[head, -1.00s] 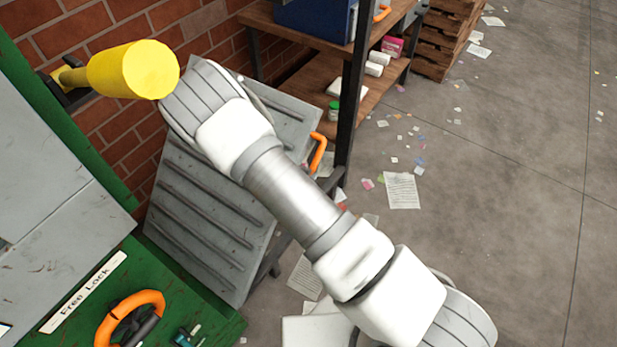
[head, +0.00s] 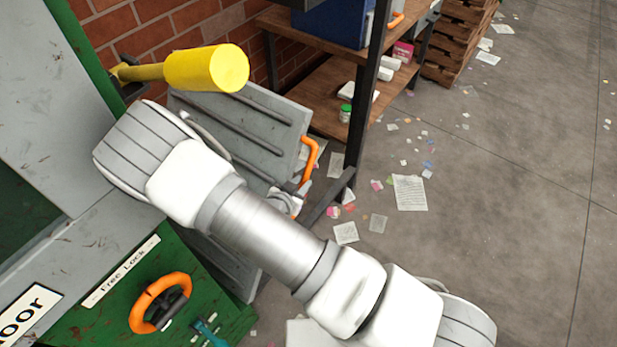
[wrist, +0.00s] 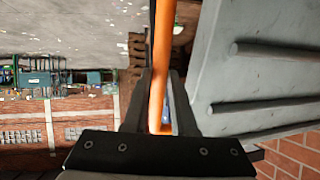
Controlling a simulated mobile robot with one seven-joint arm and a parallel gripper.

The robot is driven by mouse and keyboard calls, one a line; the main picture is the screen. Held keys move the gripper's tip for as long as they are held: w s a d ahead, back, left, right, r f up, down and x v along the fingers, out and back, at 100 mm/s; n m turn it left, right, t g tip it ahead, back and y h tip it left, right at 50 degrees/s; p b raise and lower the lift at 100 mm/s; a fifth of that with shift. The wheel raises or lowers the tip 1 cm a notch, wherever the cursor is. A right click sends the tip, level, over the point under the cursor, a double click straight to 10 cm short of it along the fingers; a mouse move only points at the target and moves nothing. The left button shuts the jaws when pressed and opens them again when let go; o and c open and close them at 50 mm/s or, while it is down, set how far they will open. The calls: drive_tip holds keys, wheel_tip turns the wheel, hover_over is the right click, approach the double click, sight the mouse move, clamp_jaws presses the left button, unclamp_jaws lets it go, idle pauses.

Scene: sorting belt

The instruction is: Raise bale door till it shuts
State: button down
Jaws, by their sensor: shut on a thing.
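The bale door, a grey ribbed metal panel (head: 262,128), hangs open on the right of the green machine, partly hidden behind my arm. It stands tilted and also fills the right of the wrist view (wrist: 262,62). Its orange bar handle (head: 312,158) is on the edge facing the shelf. My gripper (wrist: 160,98) is shut on this handle (wrist: 161,45), which runs between the dark fingers. In the head view the gripper shows only in part, at the handle's lower end.
A yellow lever (head: 207,69) juts out above my arm. An orange handwheel (head: 160,302) sits on the green front under a "Free Lock" label (head: 120,271). A wooden shelf with dark posts (head: 360,110) stands close behind the door. Paper scraps litter the open floor at right.

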drive_tip(key=s+a+r+t+p, duration=0.1)
drive_tip(key=s+a+r, duration=0.2)
drive_tip(key=s+a, duration=0.2)
drive_tip(key=shift+s+a+h, duration=0.3)
drive_tip(key=shift+s+a, duration=0.05)
drive_tip(key=shift+s, duration=0.45)
drive_tip(key=shift+r, duration=0.1)
drive_tip(key=c, duration=0.7)
unclamp_jaws()
drive_tip(key=shift+d, duration=0.1)
drive_tip(key=shift+c, duration=0.2)
drive_tip(key=shift+d, duration=0.1)
drive_tip(key=shift+r, duration=0.1)
drive_tip(key=p+v, duration=0.1)
drive_tip(key=v, duration=1.6)
drive_tip(key=shift+s+f, duration=0.2)
drive_tip(key=shift+s, duration=0.05)
